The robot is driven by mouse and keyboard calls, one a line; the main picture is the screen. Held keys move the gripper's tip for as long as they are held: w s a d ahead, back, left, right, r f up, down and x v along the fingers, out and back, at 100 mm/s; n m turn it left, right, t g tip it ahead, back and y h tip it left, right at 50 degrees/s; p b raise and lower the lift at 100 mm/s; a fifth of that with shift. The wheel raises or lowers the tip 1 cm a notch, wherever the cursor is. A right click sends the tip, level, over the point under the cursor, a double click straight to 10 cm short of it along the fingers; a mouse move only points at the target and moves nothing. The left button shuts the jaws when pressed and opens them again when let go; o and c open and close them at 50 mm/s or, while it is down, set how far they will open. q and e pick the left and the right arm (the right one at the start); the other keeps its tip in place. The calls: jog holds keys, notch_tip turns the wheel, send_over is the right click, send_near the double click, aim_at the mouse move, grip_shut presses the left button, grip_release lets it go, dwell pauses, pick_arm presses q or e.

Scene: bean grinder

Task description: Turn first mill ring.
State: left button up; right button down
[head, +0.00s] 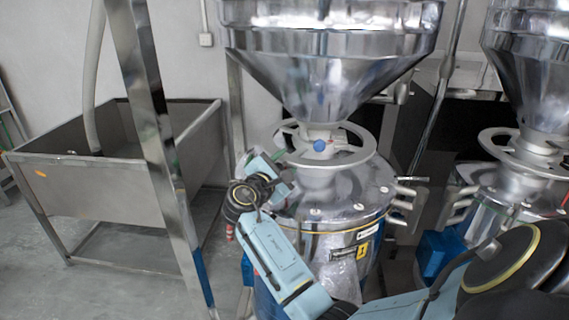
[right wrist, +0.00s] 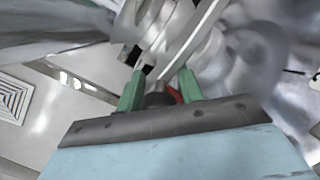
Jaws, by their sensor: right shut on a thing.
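The first mill ring (head: 361,155) is a silver handwheel around the neck under the large steel hopper, with a blue knob (head: 319,145) at its hub. My right gripper (head: 281,153) is at the ring's left side in the head view, its green fingers shut on the rim. In the right wrist view the fingers (right wrist: 160,78) stand on either side of the pale metal rim (right wrist: 186,43). The exact contact is partly hidden. My left gripper is not in view.
The steel hopper (head: 335,70) sits close above the ring, and the mill body (head: 335,215) with side handles is below. A second mill ring (head: 493,145) is at the right. A steel post (head: 150,110) and a metal bin (head: 90,185) stand at the left.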

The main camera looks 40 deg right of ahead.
jog(key=c, duration=1.4)
grip_release()
jog(key=shift+w+a, duration=0.15)
jog(key=shift+w, duration=0.05)
jog(key=shift+o, duration=1.3)
jog(key=shift+w, duration=0.15)
jog(key=shift+a, duration=0.1)
jog(key=b+v, duration=0.1)
jog(key=v, duration=1.2)
